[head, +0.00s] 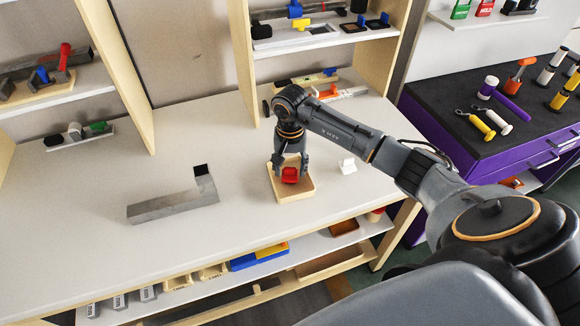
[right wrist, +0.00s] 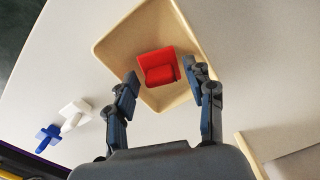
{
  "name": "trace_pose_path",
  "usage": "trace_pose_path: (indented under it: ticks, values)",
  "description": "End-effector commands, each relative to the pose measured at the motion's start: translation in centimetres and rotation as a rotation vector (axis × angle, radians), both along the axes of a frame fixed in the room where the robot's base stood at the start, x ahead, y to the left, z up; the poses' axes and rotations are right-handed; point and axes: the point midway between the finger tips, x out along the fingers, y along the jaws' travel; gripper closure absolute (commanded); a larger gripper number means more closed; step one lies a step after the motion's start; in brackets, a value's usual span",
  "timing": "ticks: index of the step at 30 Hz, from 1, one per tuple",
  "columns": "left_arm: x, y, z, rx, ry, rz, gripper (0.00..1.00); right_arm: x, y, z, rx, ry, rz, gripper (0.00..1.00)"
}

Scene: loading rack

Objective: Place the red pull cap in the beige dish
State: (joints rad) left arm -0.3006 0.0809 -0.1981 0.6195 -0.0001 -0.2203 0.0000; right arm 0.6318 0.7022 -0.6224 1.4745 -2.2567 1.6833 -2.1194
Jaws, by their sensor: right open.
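The red pull cap (head: 290,175) is inside the square beige dish (head: 306,188) on the white worktop. In the right wrist view the cap (right wrist: 158,67) lies near the middle of the dish (right wrist: 118,42). My right gripper (head: 290,166) points down over the dish. Its two fingers (right wrist: 160,72) are spread on either side of the cap, with a gap visible at the left finger; whether the right finger touches it I cannot tell. My left gripper is not in view.
A grey metal angle piece (head: 165,208) lies left of the dish. A small white part (head: 347,165) stands to its right; a blue part (right wrist: 48,137) shows beside it in the wrist view. Wooden shelf uprights (head: 243,65) rise behind.

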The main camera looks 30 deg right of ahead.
Motion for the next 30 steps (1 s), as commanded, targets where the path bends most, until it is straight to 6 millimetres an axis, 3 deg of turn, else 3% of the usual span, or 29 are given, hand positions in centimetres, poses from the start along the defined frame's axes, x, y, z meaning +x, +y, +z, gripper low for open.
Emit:
trace_pose_path:
  ticks: [5, 8, 21, 30]
  values:
    - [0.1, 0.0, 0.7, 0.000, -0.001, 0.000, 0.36, 0.0, 0.0, 0.6, 0.001, 0.000, -0.001, 0.46]
    - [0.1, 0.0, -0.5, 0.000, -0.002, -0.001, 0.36, 0.1, -0.1, 1.7, -0.001, -0.005, 0.000, 0.46]
    - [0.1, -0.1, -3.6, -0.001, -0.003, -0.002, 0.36, 0.1, 0.0, 10.5, -0.001, -0.004, 0.000, 0.46]
    - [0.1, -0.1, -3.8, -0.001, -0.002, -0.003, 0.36, -0.1, 0.0, 12.3, 0.000, 0.001, -0.001, 0.46]
